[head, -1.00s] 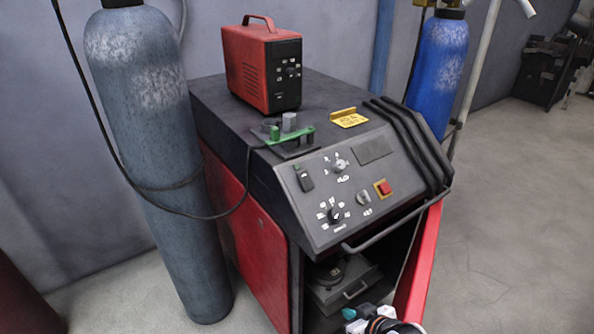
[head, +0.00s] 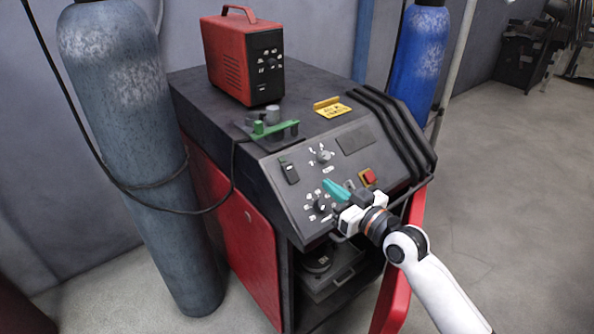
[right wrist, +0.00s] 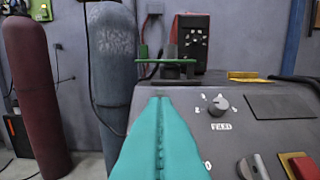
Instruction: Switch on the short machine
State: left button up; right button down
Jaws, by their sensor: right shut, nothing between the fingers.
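The welding machine (head: 350,165) is a low red and black cabinet with a sloping dark control panel. Its panel carries a black rocker switch (head: 290,171) at the upper left, grey and black knobs, and a red button (head: 369,177) on a yellow plate. My right gripper (head: 327,185) has teal fingers, shut and empty, in front of the panel's lower middle, below and right of the rocker switch. In the right wrist view the shut fingers (right wrist: 160,100) point at the panel's left part, and the rocker switch is not visible there. Contact with the panel cannot be told. My left gripper is out of view.
A small red box unit (head: 243,60) and a green clamp (head: 272,127) sit on top. A grey cylinder (head: 130,150) stands close on the left, a blue one (head: 418,60) behind right. A cable hangs at the left.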

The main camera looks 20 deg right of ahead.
jog(key=p, duration=0.2)
send_over(291, 173)
jog(key=v, duration=0.5)
jog(key=shift+w+a+f, duration=0.2)
jog(key=shift+w+f, duration=0.5)
jog(key=shift+w, duration=0.15)
jog(key=shift+w+a+f, duration=0.15)
jog(key=shift+w+f, duration=0.3)
jog(key=shift+f, duration=0.1)
